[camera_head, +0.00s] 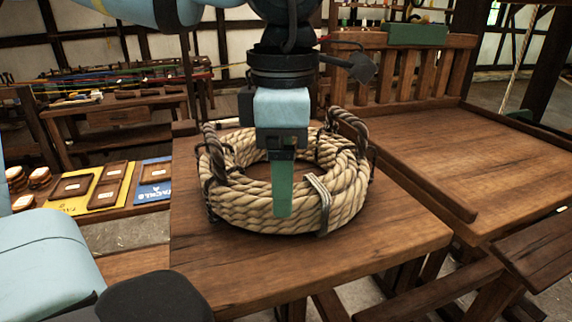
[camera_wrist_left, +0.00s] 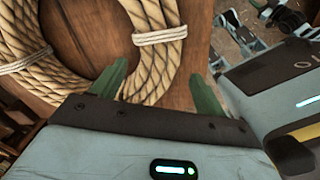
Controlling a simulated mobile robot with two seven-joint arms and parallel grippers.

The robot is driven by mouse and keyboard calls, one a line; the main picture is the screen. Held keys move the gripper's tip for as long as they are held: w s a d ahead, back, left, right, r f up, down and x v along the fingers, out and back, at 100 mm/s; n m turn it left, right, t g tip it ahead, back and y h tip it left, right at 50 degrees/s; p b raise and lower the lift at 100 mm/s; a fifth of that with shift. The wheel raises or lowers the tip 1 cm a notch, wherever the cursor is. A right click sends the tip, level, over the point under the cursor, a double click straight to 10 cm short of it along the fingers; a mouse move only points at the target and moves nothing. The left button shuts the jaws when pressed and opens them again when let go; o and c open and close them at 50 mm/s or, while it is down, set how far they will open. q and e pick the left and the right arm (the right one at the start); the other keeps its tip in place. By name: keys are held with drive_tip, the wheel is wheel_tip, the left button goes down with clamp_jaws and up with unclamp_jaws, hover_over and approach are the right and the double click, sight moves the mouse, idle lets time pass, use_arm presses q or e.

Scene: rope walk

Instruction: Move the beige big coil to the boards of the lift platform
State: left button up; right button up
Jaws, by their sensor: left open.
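The beige big coil (camera_head: 238,208) lies flat on a wooden table (camera_head: 330,262). It is thick twisted rope with pale bindings and dark rope loops at its sides. My left gripper (camera_head: 283,205) points down over the coil's near side, and its near green finger hides part of the rope. In the left wrist view, its two green fingers (camera_wrist_left: 158,84) stand apart on either side of the coil's rope ring (camera_wrist_left: 160,58). The boards (camera_head: 480,165) at the right, with a slatted rail behind, appear to be the lift platform. My right gripper is out of view.
A raised wooden edge (camera_head: 425,188) lies between the table and the boards. Trays on coloured mats (camera_head: 100,190) lie at the left. A workbench (camera_head: 115,115) stands farther back. The boards look bare.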

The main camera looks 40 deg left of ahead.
use_arm(q)
drive_tip(key=shift+w+f, duration=0.1)
drive_tip(key=shift+f, duration=0.85)
wheel_tip(320, 180, down, 4)
drive_tip(key=shift+a+r+p, duration=0.15)
drive_tip(key=shift+r+p, duration=0.1)
drive_tip(key=shift+p, duration=0.15)
drive_tip(key=shift+f, duration=0.45)
drive_tip(key=c, duration=0.9)
clamp_jaws()
drive_tip(key=shift+w+r, duration=0.1)
drive_tip(key=shift+r, duration=0.05)
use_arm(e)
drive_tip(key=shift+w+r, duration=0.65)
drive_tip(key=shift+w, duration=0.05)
